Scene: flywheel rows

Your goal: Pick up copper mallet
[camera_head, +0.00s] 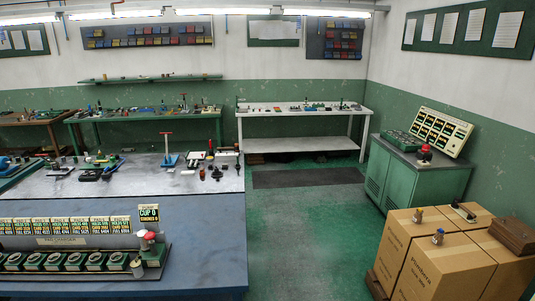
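I cannot pick out a copper mallet for certain; the tools on the benches are too small to tell. The near bench (205,222) carries several small tools and fittings on its grey rear part. Among them a red T-handled device (168,148) stands upright on a blue base, and small dark parts (210,173) lie beside a light box (227,156). Dark tools (97,171) lie further left. Neither of my grippers is in view.
A charger rack (70,240) with cards fills the near bench's front left. A white bench (300,112) and a green bench (150,121) stand behind. Cardboard boxes (412,252) and a green cabinet (405,185) stand right. Green floor (310,220) between is open.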

